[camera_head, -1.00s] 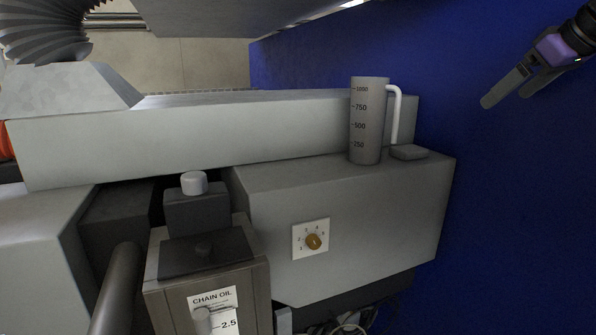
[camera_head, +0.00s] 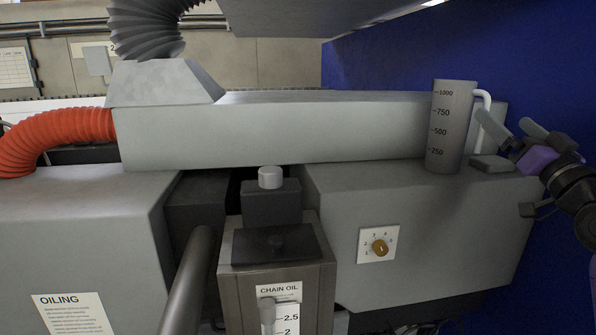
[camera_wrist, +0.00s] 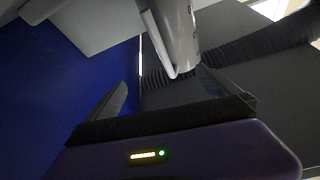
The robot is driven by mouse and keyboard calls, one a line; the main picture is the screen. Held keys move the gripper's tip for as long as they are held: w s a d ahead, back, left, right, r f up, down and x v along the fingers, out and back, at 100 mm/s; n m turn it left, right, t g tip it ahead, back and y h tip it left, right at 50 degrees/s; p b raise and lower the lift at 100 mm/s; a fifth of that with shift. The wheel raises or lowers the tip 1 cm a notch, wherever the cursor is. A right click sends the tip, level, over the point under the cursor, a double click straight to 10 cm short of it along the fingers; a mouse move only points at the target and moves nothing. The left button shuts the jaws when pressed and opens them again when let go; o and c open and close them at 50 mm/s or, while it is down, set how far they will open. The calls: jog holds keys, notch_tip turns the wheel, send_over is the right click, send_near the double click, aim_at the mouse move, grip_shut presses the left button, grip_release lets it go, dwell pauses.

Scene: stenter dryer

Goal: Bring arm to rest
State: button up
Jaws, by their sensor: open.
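My gripper (camera_head: 508,124) is at the right in the head view, beside the handle of a grey measuring jug (camera_head: 450,127). Its two fingers point left toward the handle (camera_head: 484,112) and are apart. The jug stands upright on the grey machine housing. In the wrist view, the open fingers of my gripper (camera_wrist: 178,95) show with nothing clamped between them. The jug (camera_wrist: 174,35) shows beyond them at the top. I cannot tell whether a finger touches the handle.
A dial (camera_head: 379,246) is on the housing (camera_head: 430,235). A small grey block (camera_head: 489,163) lies beside the jug. An orange hose (camera_head: 55,135) is at left, a blue wall (camera_head: 400,45) behind.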

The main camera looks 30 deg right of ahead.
jog(key=s+a+f+m+g+h, duration=0.15)
jog(key=s+a+f, duration=0.25)
jog(key=a+f, duration=0.75)
jog(key=s+a+f+m+g+h, duration=0.1)
jog(key=s+a+f+m+h, duration=0.15)
jog(key=a+f, duration=0.9)
jog(key=s+a+f+n+g+y, duration=0.2)
jog(key=s+a+f+n+y, duration=0.3)
jog(key=s+a+f, duration=0.4)
jog(key=s+a+f+n+g+y, duration=0.1)
jog(key=s+a+f+n+y, duration=0.4)
jog(key=s, duration=1)
jog(key=a+f+y, duration=0.2)
jog(key=a+f, duration=0.2)
jog(key=a, duration=0.2)
jog(key=shift+a+g, duration=0.15)
jog(key=shift+g, duration=0.2)
jog(key=shift+f, duration=0.1)
